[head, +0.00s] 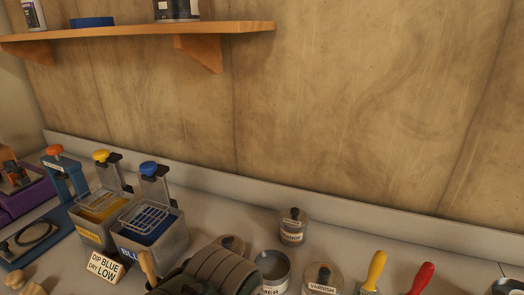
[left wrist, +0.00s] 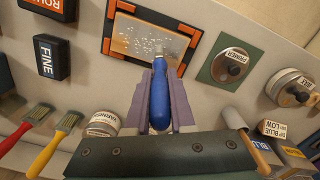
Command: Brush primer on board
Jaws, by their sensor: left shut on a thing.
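In the left wrist view my left gripper (left wrist: 158,108) is shut on the blue handle (left wrist: 159,95) of a tool, probably a brush. The handle points up the picture to a narrow metal neck, whose tip overlaps the board (left wrist: 128,38). I cannot tell whether it touches. The board is dull brown with scattered white flecks, inside an orange and black frame (left wrist: 107,45). In the head view an open tin (head: 272,271), its label partly cut to "MER", stands at the bottom edge, beside dark arm links of mine. My right gripper is not in view.
A varnish jar (head: 322,280), a yellow-handled brush (head: 375,270) and a red-handled brush (head: 421,278) stand at bottom right. Yellow (head: 81,228) and blue (head: 182,253) dip tanks stand left. Black ROUGH (left wrist: 50,7) and FINE (left wrist: 52,58) blocks lie near the board.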

